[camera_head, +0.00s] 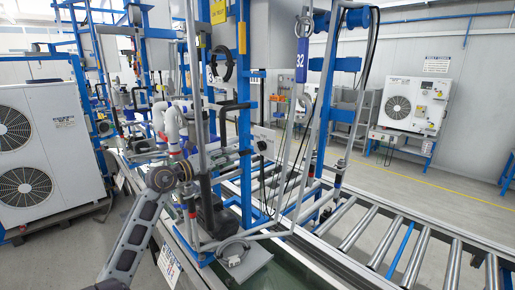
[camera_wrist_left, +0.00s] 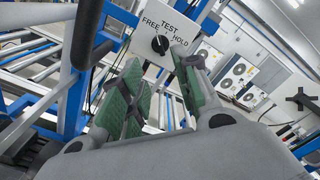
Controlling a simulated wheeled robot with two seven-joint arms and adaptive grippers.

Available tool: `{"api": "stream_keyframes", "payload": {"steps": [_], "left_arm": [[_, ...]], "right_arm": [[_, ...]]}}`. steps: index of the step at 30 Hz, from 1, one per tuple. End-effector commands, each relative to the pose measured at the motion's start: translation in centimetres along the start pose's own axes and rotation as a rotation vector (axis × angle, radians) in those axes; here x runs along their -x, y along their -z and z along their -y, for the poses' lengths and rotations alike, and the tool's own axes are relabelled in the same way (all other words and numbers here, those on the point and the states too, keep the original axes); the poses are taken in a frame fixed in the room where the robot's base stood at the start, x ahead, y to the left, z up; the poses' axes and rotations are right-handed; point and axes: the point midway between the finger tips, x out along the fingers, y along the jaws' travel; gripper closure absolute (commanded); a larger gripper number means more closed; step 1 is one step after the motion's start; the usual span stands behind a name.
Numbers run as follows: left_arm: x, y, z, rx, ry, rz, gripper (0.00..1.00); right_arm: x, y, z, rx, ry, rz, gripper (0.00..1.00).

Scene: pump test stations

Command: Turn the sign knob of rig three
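The sign plate (camera_wrist_left: 150,57) is white, with FREE, TEST and HOLD printed in an arc above a round black knob (camera_wrist_left: 160,44). In the wrist view it stands just beyond my left gripper (camera_wrist_left: 158,78), whose green-padded fingers are spread with nothing between them. The knob is past the fingertips and not visibly touched. I cannot tell for sure which word its pointer marks. In the head view a small white plate (camera_head: 264,134) with a dark knob sits on the blue frame; my left arm (camera_head: 138,235) reaches up from the lower left, its fingers hard to make out among pipes. My right gripper is not in view.
Blue posts (camera_head: 244,110) and grey pipes crowd the space around the plate. A roller conveyor (camera_head: 400,250) runs to the right. A white fan unit (camera_head: 45,150) stands at the left, another unit (camera_head: 412,105) at the back right. Open floor lies beyond the conveyor.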

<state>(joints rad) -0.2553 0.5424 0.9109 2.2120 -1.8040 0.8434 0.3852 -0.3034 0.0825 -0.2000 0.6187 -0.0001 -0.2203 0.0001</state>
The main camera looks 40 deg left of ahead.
Motion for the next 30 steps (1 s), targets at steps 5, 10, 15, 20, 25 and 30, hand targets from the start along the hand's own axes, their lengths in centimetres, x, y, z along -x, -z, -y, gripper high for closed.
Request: {"api": "stream_keyframes", "payload": {"steps": [5,10,15,20,25,30], "left_arm": [[-0.6,0.0,0.1,0.000,0.000,-0.001,0.69],[-1.8,-0.1,0.1,0.000,0.001,-0.001,0.69],[-3.5,-0.2,0.1,0.000,0.002,0.000,0.69],[-5.2,-0.1,0.2,-0.001,0.001,-0.001,0.69],[-6.9,-0.2,0.1,0.001,0.001,0.000,0.69],[-8.6,-0.1,0.1,0.000,0.001,-0.001,0.69]], "right_arm": [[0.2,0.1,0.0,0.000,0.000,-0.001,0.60],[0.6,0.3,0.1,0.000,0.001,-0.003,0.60],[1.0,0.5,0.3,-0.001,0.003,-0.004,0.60],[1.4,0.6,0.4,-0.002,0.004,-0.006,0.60],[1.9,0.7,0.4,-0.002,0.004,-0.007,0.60],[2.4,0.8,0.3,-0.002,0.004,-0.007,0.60]]}}
